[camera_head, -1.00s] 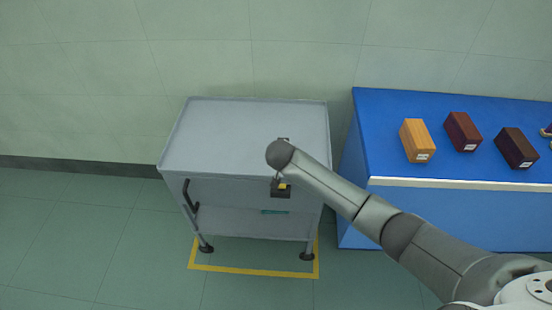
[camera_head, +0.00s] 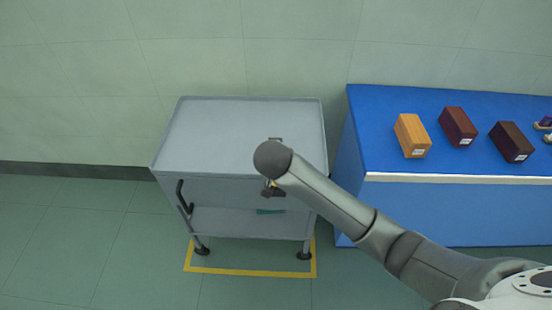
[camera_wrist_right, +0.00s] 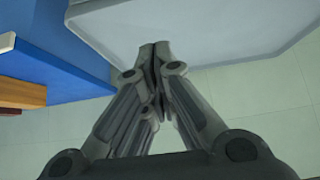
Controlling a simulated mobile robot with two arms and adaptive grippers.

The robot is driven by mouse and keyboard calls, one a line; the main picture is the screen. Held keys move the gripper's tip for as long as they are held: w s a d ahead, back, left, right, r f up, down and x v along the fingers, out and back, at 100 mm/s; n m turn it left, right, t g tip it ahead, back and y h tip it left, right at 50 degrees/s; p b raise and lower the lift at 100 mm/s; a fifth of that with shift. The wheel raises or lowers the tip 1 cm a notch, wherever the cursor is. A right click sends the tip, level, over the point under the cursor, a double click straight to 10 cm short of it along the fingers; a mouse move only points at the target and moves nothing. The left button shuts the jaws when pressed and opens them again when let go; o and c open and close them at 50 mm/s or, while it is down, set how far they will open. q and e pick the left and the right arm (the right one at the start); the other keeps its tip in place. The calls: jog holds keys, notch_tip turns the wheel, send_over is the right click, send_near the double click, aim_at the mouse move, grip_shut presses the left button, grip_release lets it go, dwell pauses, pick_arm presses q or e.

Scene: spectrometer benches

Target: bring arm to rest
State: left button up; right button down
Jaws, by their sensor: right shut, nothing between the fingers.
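My right arm (camera_head: 330,205) comes in from the lower right in the head view, and its bent joint is in front of the grey cart. My right gripper is mostly hidden behind that arm in the head view. In the right wrist view my right gripper (camera_wrist_right: 154,50) is shut with its fingertips together and nothing between them. It shows against the edge of a pale grey surface (camera_wrist_right: 230,25) that looks like the cart top. I cannot tell its height from it. My left gripper is in neither view.
The grey cart (camera_head: 220,130) has an empty-looking top and a lower shelf with a teal item (camera_head: 270,211). To its right is a blue bench (camera_head: 375,130) bearing an orange-brown block (camera_head: 411,136) and two dark blocks (camera_head: 457,127) (camera_head: 511,142). Open floor lies left of the cart.

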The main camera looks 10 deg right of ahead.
dwell(0.3)
jog(key=s+f+n+g+y, duration=0.1)
jog(key=s+f, duration=0.2)
jog(key=s, duration=0.5)
jog(key=s+f+n+g+y, duration=0.1)
jog(key=s+f+n, duration=0.15)
jog(key=s, duration=0.45)
jog(key=s+d+n+g, duration=0.1)
jog(key=s+d, duration=0.3)
jog(key=s, duration=0.4)
jog(key=s+d+n+g, duration=0.1)
jog(key=s+d, duration=0.3)
jog(key=s, duration=0.4)
notch_tip(320, 180, down, 30)
jog(key=s+g+b, duration=0.1)
jog(key=s+b, duration=0.1)
jog(key=b, duration=0.1)
jog(key=s+d+f+g+b, duration=0.1)
jog(key=s+d+f, duration=0.1)
jog(key=s+f, duration=1.4)
notch_tip(320, 180, down, 2)
jog(key=shift+d+f+g+b, duration=0.1)
jog(key=shift+d+g+b, duration=0.15)
jog(key=shift+g+b, duration=0.1)
